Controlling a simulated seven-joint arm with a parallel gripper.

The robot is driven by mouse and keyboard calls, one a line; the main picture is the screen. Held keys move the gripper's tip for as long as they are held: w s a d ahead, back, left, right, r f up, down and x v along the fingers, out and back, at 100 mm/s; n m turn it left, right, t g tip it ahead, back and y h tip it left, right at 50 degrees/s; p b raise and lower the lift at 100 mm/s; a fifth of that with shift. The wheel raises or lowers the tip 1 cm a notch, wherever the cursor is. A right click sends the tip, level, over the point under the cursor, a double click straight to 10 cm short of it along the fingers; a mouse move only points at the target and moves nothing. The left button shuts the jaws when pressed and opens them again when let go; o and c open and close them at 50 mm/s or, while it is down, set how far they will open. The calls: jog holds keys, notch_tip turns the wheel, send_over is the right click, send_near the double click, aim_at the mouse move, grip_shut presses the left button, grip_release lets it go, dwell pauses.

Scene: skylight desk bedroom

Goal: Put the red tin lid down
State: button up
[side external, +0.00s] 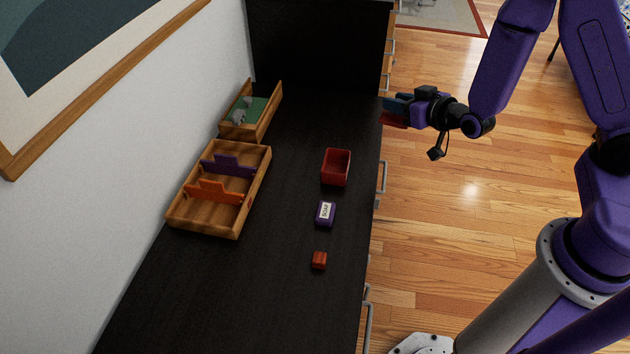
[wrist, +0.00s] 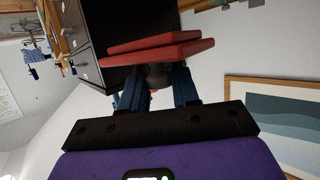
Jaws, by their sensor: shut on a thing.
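My gripper (side external: 388,104) is at the right of the dark desk top, near its right edge and past the red tin. It is shut on the red tin lid (side external: 394,120), a flat red piece held up at the fingertips. In the wrist view the red lid (wrist: 160,48) spans across the two blue fingers (wrist: 155,88). The open red tin (side external: 336,167) stands upright on the desk without a lid on it; its inside looks empty.
A purple soap box (side external: 325,214) and a small red-orange block (side external: 319,260) lie in front of the tin. A wooden tray (side external: 180,222) with purple and orange dividers and a wooden box with a green inside (side external: 262,124) stand along the wall. The desk (side external: 270,310) is clear at the front.

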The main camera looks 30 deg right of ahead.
jog(key=s+a+r+n+g+y, duration=0.1)
jog(key=s+a+n+y, duration=0.2)
jog(key=a, duration=0.6)
jog(key=s+a+r+n+g+y, duration=0.15)
jog(key=s+a, duration=0.25)
jog(key=a, duration=0.6)
jog(key=s+a+n+y, duration=0.2)
jog(key=s+a+y, duration=0.15)
jog(key=a, duration=0.55)
jog(key=shift+w+a+f, duration=1.55)
jog(key=shift+w+f, duration=0.2)
jog(key=shift+f, duration=0.4)
jog(key=shift+w+a+f, duration=1.5)
jog(key=shift+w+f, duration=0.2)
jog(key=shift+f, duration=0.5)
jog(key=shift+w+a+f, duration=1.55)
jog(key=shift+w+f, duration=0.2)
jog(key=shift+f, duration=0.4)
jog(key=shift+f, duration=0.65)
jog(key=o, duration=1)
jog(key=shift+o, duration=0.2)
